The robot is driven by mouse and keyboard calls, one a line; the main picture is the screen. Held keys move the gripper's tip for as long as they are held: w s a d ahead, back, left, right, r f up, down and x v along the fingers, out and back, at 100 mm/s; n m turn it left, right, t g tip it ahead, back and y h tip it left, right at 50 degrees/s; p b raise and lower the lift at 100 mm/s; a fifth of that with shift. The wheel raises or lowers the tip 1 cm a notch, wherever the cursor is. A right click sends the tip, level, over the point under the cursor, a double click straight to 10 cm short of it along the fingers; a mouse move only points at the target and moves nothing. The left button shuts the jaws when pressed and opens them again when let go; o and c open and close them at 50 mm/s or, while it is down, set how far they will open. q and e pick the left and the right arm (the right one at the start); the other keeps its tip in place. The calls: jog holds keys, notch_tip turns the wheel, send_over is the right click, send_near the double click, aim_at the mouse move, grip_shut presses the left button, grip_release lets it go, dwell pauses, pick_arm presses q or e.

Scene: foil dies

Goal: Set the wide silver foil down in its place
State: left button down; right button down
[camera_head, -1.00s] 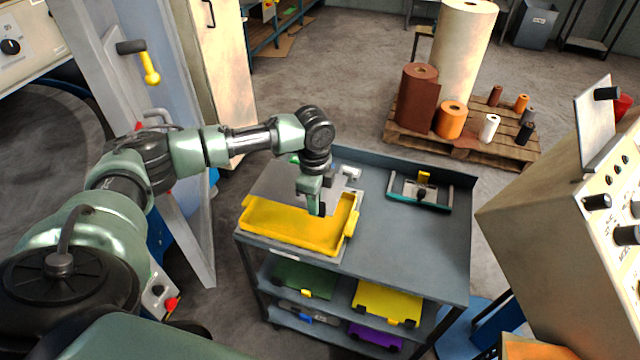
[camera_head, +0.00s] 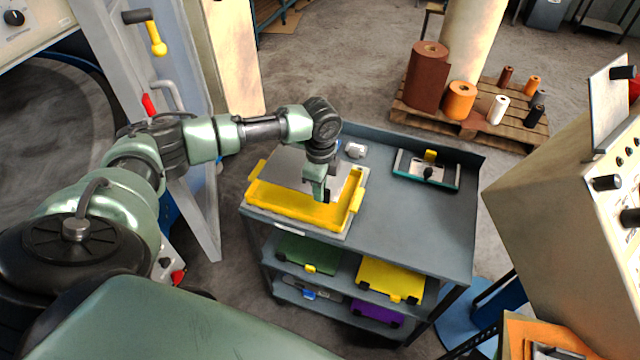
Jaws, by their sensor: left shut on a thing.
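The wide silver foil (camera_head: 292,168) appears as a flat grey sheet over the back part of a yellow tray-like frame (camera_head: 290,212) on the cart top. My left gripper (camera_head: 326,196) reaches down at the sheet's right edge and is shut on it. The fingers and wrist hide part of that edge. I cannot tell whether the sheet touches the frame's floor or is held just above it. My right gripper is not in view.
The cart top (camera_head: 405,215) is clear to the right. A small white roll (camera_head: 355,149) and a teal-edged tool (camera_head: 427,171) lie at its back. Coloured plates sit on the lower shelves. A pallet (camera_head: 470,123) with several rolls stands behind; a control cabinet (camera_head: 555,190) is at right.

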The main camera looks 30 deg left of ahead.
pick_arm(q)
jog(key=shift+f+b, duration=1.15)
jog(key=shift+f, duration=2)
jog(key=shift+f, duration=0.6)
